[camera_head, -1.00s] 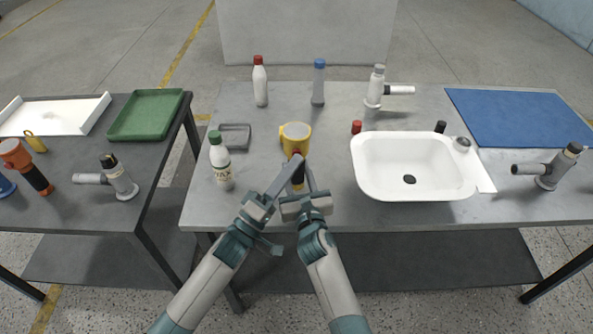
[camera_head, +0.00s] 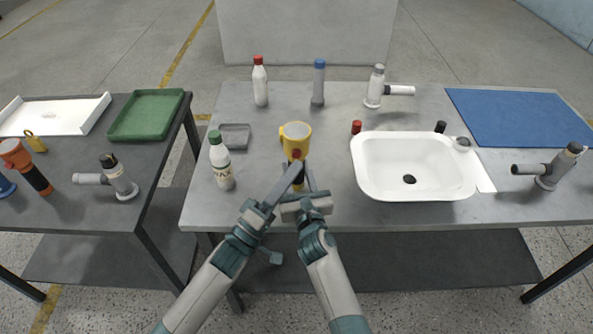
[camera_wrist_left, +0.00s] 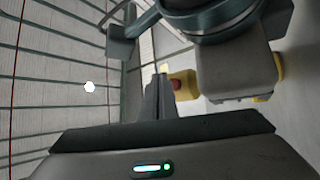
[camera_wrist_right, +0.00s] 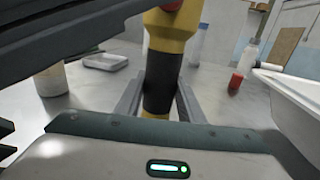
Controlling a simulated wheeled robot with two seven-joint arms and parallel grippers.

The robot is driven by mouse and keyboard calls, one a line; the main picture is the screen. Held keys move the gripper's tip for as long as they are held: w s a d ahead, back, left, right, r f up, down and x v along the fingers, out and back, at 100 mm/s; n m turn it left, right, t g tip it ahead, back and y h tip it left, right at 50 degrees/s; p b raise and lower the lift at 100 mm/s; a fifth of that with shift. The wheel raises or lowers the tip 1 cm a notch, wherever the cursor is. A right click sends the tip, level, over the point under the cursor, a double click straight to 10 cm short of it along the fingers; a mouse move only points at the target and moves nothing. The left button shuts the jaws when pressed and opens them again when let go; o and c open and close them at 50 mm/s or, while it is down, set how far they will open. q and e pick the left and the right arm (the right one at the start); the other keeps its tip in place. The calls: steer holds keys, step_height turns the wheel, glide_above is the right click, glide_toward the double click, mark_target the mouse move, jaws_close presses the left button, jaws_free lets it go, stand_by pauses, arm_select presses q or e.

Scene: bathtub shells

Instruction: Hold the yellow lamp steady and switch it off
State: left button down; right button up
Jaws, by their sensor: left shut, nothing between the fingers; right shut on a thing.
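The yellow lamp (camera_head: 296,136) stands upright near the front middle of the table, its wide yellow head at the top. A red button (camera_head: 296,154) shows on the side towards me. My right gripper (camera_wrist_right: 158,97) is shut around the lamp's black grip (camera_wrist_right: 160,82). My left gripper (camera_head: 298,165) is shut and empty, its fingertips just in front of the red button. In the left wrist view the fingers (camera_wrist_left: 158,88) point at the button (camera_wrist_left: 177,84); I cannot tell whether they touch it. Whether the lamp is lit is unclear.
A green-capped bottle (camera_head: 221,165) and a grey tray (camera_head: 235,137) stand left of the lamp. A white basin (camera_head: 372,187) is on the right. Bottles (camera_head: 260,85) stand at the back. A second table (camera_head: 75,210) is on the left.

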arm_select(q)
steer(key=shift+s, duration=2.5)
arm_select(e)
steer(key=o, duration=1.3)
steer(key=shift+c, duration=0.2)
steer(key=shift+s, duration=0.15)
steer(key=s, duration=0.4)
steer(key=s+d, duration=0.1)
steer(key=s, duration=0.2)
steer(key=s+d, duration=0.1)
steer(key=s, duration=0.3)
steer(key=shift+s+d, duration=0.2)
steer(key=shift+s, duration=0.1)
arm_select(q)
steer(key=shift+s+f, duration=0.1)
arm_select(e)
steer(key=shift+f, duration=0.1)
